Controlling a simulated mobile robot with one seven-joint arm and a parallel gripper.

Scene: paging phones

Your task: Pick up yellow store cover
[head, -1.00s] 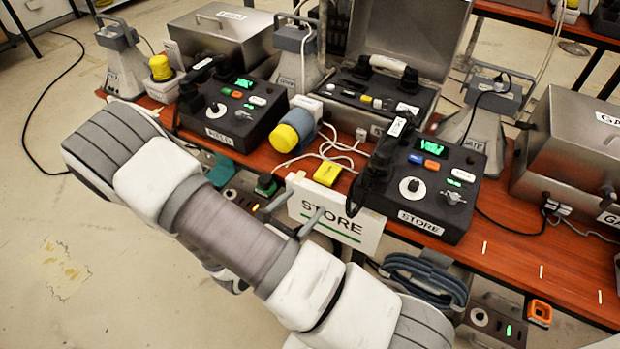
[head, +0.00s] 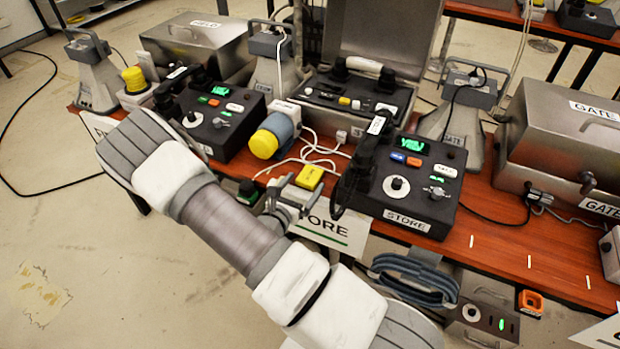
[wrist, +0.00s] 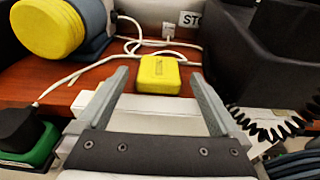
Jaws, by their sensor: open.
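The yellow store cover (head: 310,177) is a small yellow block near the front edge of the red-brown table, just behind the white STORE sign (head: 333,231). It also shows in the wrist view (wrist: 159,76), centred beyond my fingertips, with faint dark marking on its top. My gripper (head: 290,190) is just in front of the cover at the table's edge, open and empty. In the wrist view my two grey fingers (wrist: 160,76) spread to either side of the cover, which is still ahead of them. No contact shows.
A blue-grey cylinder with a yellow end (head: 270,138) stands left of the cover. White cables (head: 318,148) lie behind it. The black STORE phone unit (head: 410,185) and its handset with coiled cord are to the right.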

